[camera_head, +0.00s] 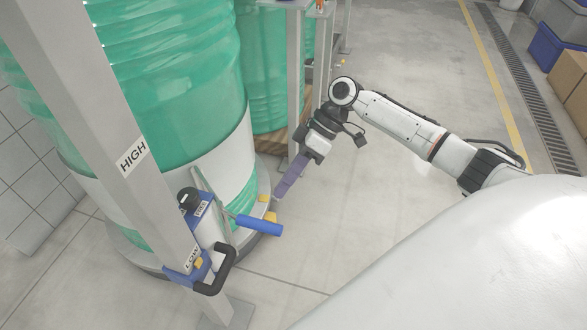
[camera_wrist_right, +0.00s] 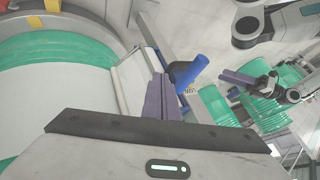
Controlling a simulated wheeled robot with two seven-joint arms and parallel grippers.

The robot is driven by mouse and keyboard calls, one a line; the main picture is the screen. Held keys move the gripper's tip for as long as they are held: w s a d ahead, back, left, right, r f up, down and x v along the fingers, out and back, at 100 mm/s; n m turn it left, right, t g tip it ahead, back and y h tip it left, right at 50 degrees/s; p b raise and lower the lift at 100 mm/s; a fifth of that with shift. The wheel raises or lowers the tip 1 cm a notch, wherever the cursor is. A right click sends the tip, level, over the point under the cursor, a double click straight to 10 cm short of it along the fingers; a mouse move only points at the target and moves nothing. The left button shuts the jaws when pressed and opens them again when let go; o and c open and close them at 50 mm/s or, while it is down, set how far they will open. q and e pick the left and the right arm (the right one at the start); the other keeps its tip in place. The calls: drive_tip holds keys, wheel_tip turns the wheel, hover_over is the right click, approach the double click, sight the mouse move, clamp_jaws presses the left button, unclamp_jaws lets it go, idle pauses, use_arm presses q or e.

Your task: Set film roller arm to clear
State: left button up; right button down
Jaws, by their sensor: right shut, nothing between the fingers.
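The film roller unit (camera_head: 209,222) sits low on a grey post, with a black-capped white body and a black loop handle (camera_head: 219,278). A grey arm slopes down to a blue cylindrical grip (camera_head: 259,226) that points right, in front of the green drum. The grip also shows in the wrist view (camera_wrist_right: 190,73). My right gripper (camera_head: 281,191) is shut and empty, above and right of the blue grip, apart from it. Its purple fingers (camera_wrist_right: 165,98) are together in the wrist view. My left gripper (camera_wrist_right: 240,78) shows there too; its jaw gap is unclear.
A green drum (camera_head: 175,80) with a white band stands behind the post (camera_head: 105,130), which bears a HIGH label. Another green drum (camera_head: 266,70) and metal posts stand behind. Clear floor (camera_head: 350,215) lies to the right; boxes (camera_head: 567,72) are far right.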

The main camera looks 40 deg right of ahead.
sight(241, 223)
use_arm(q)
drive_tip(key=shift+d+f+m+g+b, duration=0.3)
drive_tip(key=shift+d+f+b, duration=0.15)
drive_tip(key=shift+b, duration=0.1)
use_arm(e)
drive_tip(key=s+a+f, duration=0.2)
drive_tip(key=a, duration=0.3)
drive_tip(key=shift+a, duration=0.15)
drive_tip(key=shift+r, duration=0.1)
